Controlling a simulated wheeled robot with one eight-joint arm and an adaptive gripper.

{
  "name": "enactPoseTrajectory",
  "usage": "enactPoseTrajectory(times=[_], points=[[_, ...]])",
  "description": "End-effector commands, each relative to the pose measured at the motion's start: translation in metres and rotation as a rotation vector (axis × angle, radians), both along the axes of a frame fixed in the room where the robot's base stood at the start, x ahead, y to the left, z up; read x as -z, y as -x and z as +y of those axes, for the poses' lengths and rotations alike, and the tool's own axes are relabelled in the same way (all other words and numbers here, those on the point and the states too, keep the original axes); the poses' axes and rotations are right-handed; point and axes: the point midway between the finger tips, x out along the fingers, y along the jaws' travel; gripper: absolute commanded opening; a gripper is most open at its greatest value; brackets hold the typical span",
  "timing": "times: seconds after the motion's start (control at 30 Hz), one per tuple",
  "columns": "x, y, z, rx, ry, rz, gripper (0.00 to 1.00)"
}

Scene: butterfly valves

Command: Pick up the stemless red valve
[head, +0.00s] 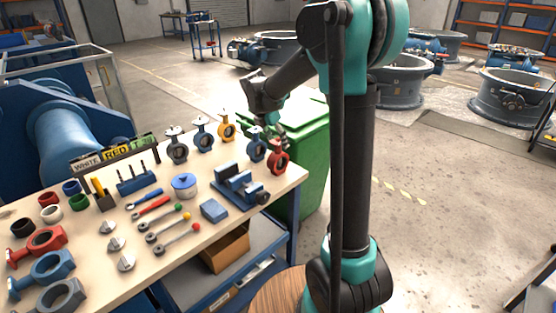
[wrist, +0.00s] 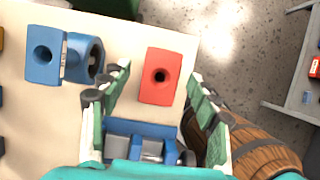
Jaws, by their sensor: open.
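The red valve (head: 278,160) without a stem stands at the right end of the workbench, beside a blue valve (head: 257,148). In the wrist view the red valve (wrist: 153,62) shows from above as a red rectangular top with a dark round hole. My gripper (wrist: 160,84) is open and empty, with one finger to the left and one to the right of the red valve in that picture. In the head view my gripper (head: 274,133) hangs just above the red valve. Contact cannot be told.
A blue vise (head: 240,186) stands close in front of the red valve; it also shows between my fingers in the wrist view (wrist: 150,130). A blue valve (wrist: 45,57) is left of my left finger. A green bin (head: 305,150) stands beyond the bench edge.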

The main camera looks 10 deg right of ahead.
Motion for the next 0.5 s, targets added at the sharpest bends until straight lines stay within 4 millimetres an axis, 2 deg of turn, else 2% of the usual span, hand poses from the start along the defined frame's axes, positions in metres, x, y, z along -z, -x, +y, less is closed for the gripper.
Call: enactPoseTrajectory(times=[0.27,0.5], points=[[0.019,-0.004,-0.006,0.001,0.0,0.0,0.61],[0.051,-0.011,-0.013,0.001,0.0,0.0,0.61]])
